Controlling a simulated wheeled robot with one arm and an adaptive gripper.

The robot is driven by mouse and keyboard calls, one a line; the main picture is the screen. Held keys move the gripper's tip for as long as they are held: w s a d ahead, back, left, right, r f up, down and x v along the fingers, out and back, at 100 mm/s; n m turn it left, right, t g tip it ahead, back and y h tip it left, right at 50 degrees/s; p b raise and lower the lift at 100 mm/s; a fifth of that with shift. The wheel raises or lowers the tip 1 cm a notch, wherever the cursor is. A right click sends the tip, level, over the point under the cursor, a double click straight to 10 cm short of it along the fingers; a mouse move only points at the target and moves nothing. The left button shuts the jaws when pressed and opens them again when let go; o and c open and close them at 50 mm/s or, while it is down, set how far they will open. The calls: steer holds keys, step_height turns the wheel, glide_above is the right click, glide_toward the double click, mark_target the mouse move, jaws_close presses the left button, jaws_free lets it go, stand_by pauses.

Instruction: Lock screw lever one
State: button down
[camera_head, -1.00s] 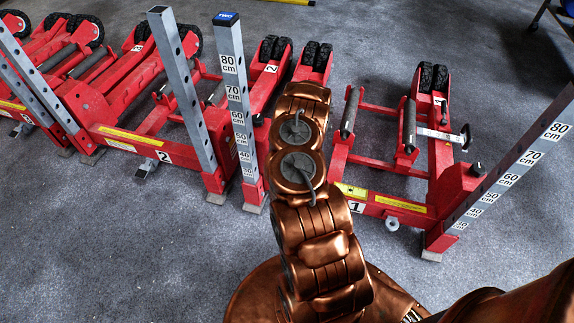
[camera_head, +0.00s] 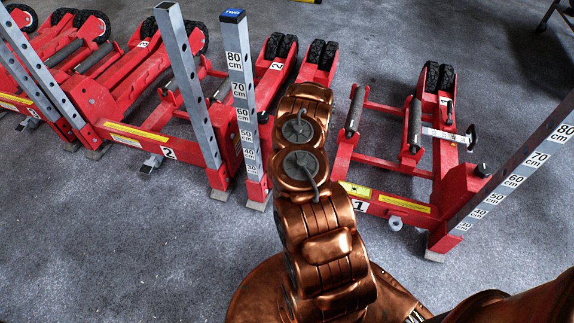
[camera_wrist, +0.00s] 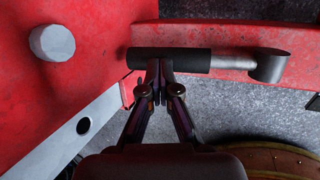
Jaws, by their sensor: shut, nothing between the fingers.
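The wrist view shows a lever with a black cylindrical grip (camera_wrist: 170,59), a silver rod (camera_wrist: 233,62) and a grey cylindrical end (camera_wrist: 269,66). It lies roughly level across the picture, against red metal. My gripper (camera_wrist: 159,66) is shut and empty, its fingertips at the black grip; I cannot tell whether they touch it. In the head view, the red jack marked 1 (camera_head: 398,206) stands right of my arm, with its grey measuring post (camera_head: 512,181) at the right. My gripper is not visible there. I cannot tell for sure which head-view part is this lever.
In the wrist view, a grey round knob (camera_wrist: 52,43) is on the red part at left, above a holed metal bar (camera_wrist: 62,137). In the head view, the jack marked 2 (camera_head: 128,140) stands left of my arm. Grey floor lies open in front.

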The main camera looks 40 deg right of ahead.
steer(key=w+a+r+p+v, duration=0.1)
steer(key=w+p+v, duration=0.1)
steer(key=v, duration=1.1)
steer(key=shift+a+r+p, duration=0.2)
steer(key=shift+r+p, duration=0.05)
steer(key=shift+p, duration=0.3)
